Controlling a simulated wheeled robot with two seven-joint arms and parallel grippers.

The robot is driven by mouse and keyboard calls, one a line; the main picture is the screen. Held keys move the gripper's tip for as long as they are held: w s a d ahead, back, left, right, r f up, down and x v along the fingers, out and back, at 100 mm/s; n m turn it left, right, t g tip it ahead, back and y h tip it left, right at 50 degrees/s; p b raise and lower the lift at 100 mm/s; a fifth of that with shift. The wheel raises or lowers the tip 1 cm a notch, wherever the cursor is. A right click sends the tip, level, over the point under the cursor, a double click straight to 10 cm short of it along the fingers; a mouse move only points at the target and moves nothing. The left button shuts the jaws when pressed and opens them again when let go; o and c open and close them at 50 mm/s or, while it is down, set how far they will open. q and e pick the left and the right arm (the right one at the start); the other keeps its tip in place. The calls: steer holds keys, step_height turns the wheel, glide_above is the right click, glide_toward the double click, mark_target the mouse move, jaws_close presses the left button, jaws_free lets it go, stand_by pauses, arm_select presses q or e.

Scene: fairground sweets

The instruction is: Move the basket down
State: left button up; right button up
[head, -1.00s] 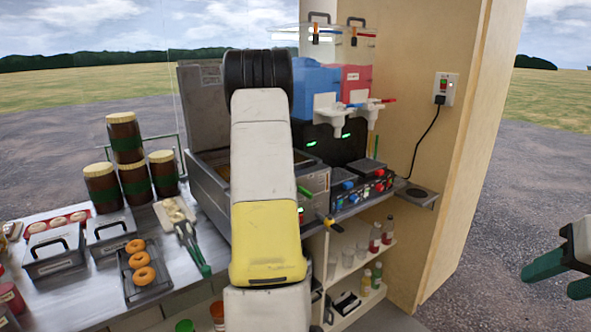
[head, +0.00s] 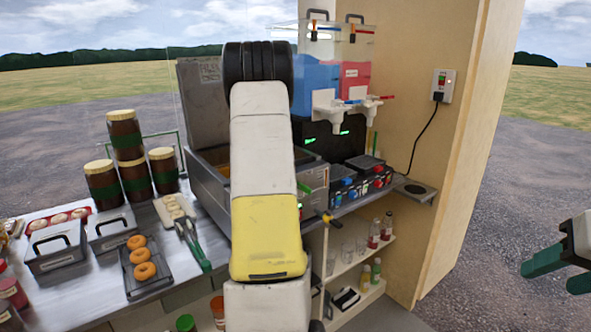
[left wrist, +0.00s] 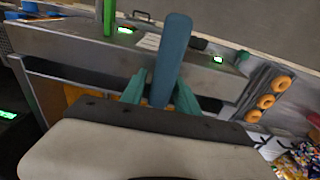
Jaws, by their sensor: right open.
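The fryer (head: 205,196) is a steel box on the counter with its lid up behind it. My left arm covers much of it in the head view, and the left gripper is hidden there. In the left wrist view, a blue-grey handle (left wrist: 174,45), apparently the basket's, stands up between the teal fingers of my left gripper (left wrist: 160,88). The fingers flank the handle closely; I cannot tell whether they press on it. The basket itself is hidden; orange oil (left wrist: 214,118) shows beside the gripper. My right gripper (head: 547,279) is open and empty at the far right.
Doughnuts on a dark tray (head: 129,281), green tongs (head: 195,250) and stacked jars (head: 126,137) stand left of the fryer. A control unit (head: 345,190) and drink dispensers (head: 318,85) are to its right. A wooden wall (head: 440,190) bounds the right side.

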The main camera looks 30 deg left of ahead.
arm_select(q)
steer(key=f, duration=0.1)
steer(key=s+f, duration=0.1)
steer(key=f, duration=0.1)
steer(key=shift+f+g, duration=0.3)
steer(key=shift+g, duration=0.1)
steer(key=shift+r, duration=0.55)
steer(key=shift+t, duration=0.4)
steer(key=r, duration=0.9)
steer(key=shift+w, duration=0.2)
steer(key=shift+d+r, duration=0.2)
steer(key=shift+r, duration=0.45)
steer(key=shift+w, duration=0.1)
